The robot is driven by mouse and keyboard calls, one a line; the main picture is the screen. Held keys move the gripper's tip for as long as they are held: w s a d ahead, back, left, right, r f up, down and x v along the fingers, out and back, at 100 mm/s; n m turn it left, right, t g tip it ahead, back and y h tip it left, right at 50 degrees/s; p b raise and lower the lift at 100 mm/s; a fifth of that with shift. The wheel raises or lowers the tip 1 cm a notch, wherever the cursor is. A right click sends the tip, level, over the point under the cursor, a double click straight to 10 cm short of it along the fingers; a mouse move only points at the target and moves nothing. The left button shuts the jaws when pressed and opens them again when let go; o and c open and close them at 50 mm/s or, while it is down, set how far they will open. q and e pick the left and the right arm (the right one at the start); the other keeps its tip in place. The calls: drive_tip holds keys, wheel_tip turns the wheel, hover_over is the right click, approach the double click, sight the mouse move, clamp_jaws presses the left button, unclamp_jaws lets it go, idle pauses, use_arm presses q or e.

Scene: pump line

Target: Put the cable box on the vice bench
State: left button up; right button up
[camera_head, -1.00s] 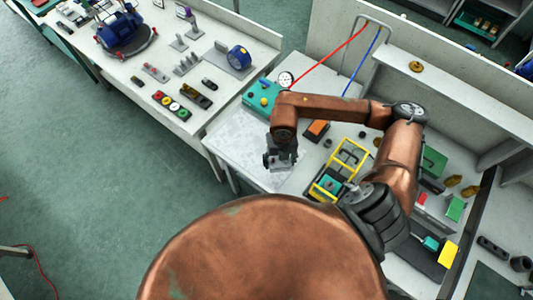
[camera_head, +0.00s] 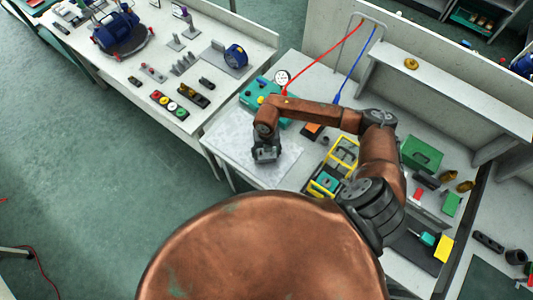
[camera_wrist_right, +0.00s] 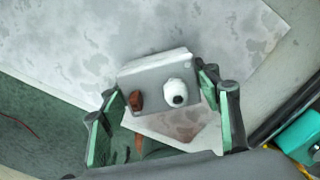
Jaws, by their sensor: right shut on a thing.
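A grey box (camera_wrist_right: 160,82), which I take to be the cable box, has a white round fitting and a brown fitting on its face. In the right wrist view it sits between the green finger pads of my right gripper (camera_wrist_right: 165,118), which is shut on it. In the head view my right gripper (camera_head: 266,156) is over the pale mottled sheet (camera_head: 230,140) at the left end of the near bench. The box is mostly hidden there by the gripper. I cannot tell whether it touches the sheet. My left gripper is out of view.
A teal gauge unit (camera_head: 252,92) with red and blue hoses stands behind the sheet. A yellow-framed carrier (camera_head: 343,160) and a green box (camera_head: 422,153) lie to the right. Another bench (camera_head: 190,60) with a blue machine (camera_head: 115,30) is across a gap. The sheet's left part is clear.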

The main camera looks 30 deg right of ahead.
drive_tip(key=shift+f, duration=0.15)
drive_tip(key=o, duration=1.2)
drive_tip(key=shift+c, duration=0.2)
drive_tip(key=shift+r, duration=0.35)
wheel_tip(320, 180, up, 12)
drive_tip(key=shift+f+b, duration=0.15)
drive_tip(key=shift+b, duration=0.3)
drive_tip(key=shift+s, duration=0.1)
